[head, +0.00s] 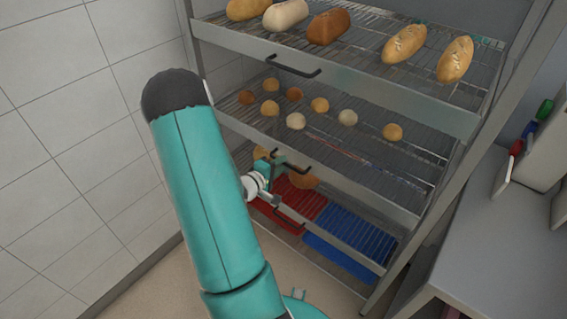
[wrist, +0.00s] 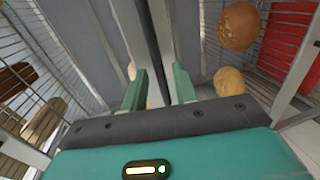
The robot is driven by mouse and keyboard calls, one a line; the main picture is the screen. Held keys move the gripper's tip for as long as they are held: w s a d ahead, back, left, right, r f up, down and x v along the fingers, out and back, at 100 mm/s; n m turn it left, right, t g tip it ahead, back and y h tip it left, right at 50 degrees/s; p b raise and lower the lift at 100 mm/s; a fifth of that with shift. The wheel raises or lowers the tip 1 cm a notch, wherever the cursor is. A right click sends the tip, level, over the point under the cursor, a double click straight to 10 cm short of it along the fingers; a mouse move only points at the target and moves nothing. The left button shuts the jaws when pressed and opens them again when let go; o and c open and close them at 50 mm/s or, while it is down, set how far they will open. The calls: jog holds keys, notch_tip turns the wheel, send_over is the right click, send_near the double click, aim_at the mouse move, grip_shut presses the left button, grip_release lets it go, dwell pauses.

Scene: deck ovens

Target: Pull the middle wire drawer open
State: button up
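The middle wire drawer (head: 345,181) holds several round rolls and has a grey front rail with a dark bar handle (head: 309,170). My gripper (head: 281,161) is at the left part of this handle in the head view. In the wrist view my two green fingers (wrist: 159,88) stand apart, with a dark bar (wrist: 158,35) running lengthwise between and beyond them. I cannot tell whether they touch it. The drawer front lines up roughly with the rack's other fronts.
The top drawer (head: 400,97), with loaves and its own dark handle (head: 292,66), is above. Below are a red tray (head: 290,201) and a blue tray (head: 350,238). A tiled wall (head: 70,120) is at left, a grey counter (head: 490,250) at right.

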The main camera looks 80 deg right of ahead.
jog(key=shift+x, duration=1.15)
jog(key=shift+c, duration=0.2)
grip_shut()
jog(key=shift+w, duration=0.15)
